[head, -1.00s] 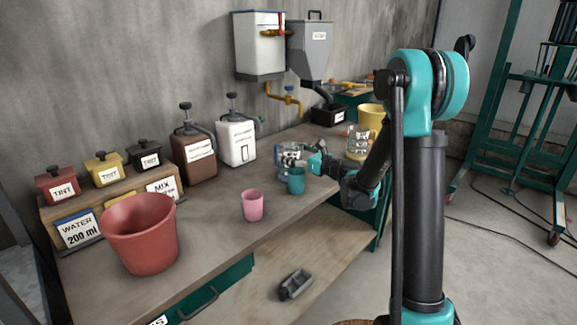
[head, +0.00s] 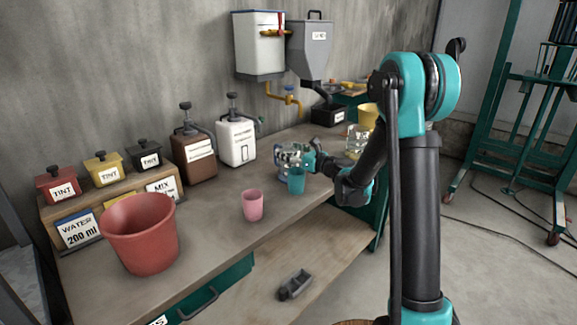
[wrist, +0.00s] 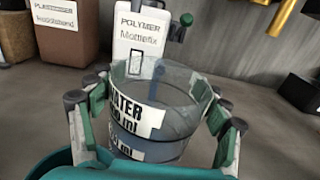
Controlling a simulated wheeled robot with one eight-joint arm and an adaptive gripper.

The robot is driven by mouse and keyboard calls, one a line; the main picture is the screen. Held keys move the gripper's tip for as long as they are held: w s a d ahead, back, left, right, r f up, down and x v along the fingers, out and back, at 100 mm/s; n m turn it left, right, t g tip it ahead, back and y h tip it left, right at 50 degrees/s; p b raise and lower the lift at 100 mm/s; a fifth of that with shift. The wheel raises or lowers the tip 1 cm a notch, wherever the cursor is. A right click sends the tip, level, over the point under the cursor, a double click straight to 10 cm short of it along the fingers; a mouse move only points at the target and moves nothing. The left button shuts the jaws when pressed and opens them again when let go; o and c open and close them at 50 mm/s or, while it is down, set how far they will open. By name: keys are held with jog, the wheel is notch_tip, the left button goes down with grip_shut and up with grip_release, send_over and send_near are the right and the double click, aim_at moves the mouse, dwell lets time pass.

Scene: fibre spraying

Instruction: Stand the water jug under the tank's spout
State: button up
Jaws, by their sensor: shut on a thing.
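The water jug (head: 286,158) is a clear vessel with a white WATER label, upright on the bench in the head view. My gripper (head: 302,158) is at its right side, partly covering it. In the wrist view the jug (wrist: 165,112) sits between the two fingers of my gripper (wrist: 160,115), which are shut on it from both sides. The white tank (head: 261,45) hangs on the wall with its yellow spout (head: 287,99) below, to the back of the jug. The spout also shows at the top right of the wrist view (wrist: 283,14).
White (head: 237,140) and brown (head: 195,158) pump containers stand behind. A black tray (head: 328,115) sits under the grey hopper (head: 312,48). A red bucket (head: 140,235) is at left.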

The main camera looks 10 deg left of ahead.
jog(key=shift+c, duration=0.8)
